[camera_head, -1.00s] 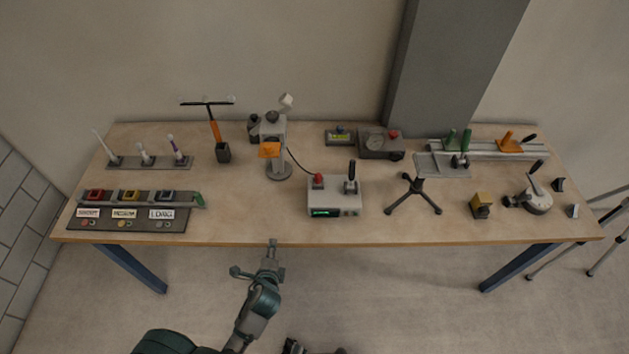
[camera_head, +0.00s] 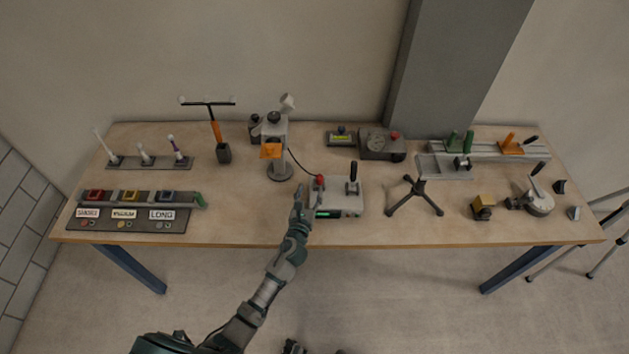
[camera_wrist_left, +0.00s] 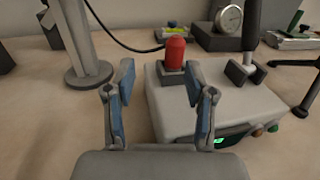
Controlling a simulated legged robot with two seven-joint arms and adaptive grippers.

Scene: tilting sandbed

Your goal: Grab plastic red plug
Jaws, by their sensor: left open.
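The red plug (camera_head: 320,180) stands upright at the left rear of a grey box (camera_head: 346,197) with a green display. In the left wrist view the red plug (camera_wrist_left: 175,53) sits in a dark square socket, with a black cable running to it from the left. My left gripper (camera_head: 306,193) is over the table at the box's left side. In the left wrist view my left gripper (camera_wrist_left: 160,75) is open and empty, its blue-padded fingers apart, with the plug ahead between and slightly beyond the tips. My right gripper does not clearly show.
A black lever (camera_head: 353,172) stands on the box right of the plug. A grey stand with an orange part (camera_head: 270,151) is behind left. A black tripod (camera_head: 416,190) stands to the right. Bare tabletop (camera_head: 247,215) lies left of the box.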

